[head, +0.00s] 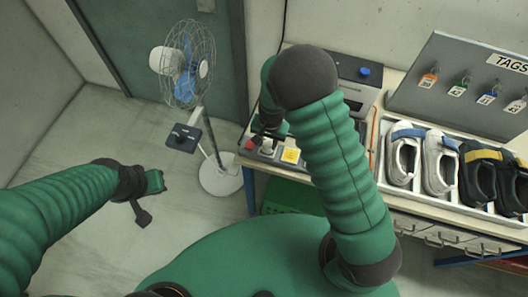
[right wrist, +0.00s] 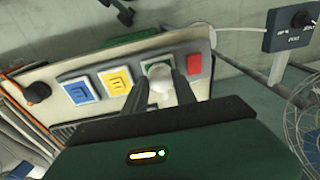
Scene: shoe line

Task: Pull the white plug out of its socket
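The white plug (right wrist: 160,82) stands in a green-rimmed socket (right wrist: 156,65) on the pale control panel, seen in the right wrist view. My right gripper (right wrist: 160,84) has one dark finger on each side of it, and the plug fills the narrow gap between them. In the head view the right gripper (head: 268,134) is over the panel, partly hidden by my arm, with a white part just below it. My left gripper (head: 153,190) hangs over the floor at the left, away from the panel; its fingers are too unclear to read.
Beside the socket are a red button (right wrist: 194,65), a yellow button (right wrist: 115,79), a blue button (right wrist: 80,91) and a black knob (right wrist: 37,92). A fan (head: 187,75) stands left of the bench. A tray (head: 440,201) of shoes and a tag board (head: 445,70) are at the right.

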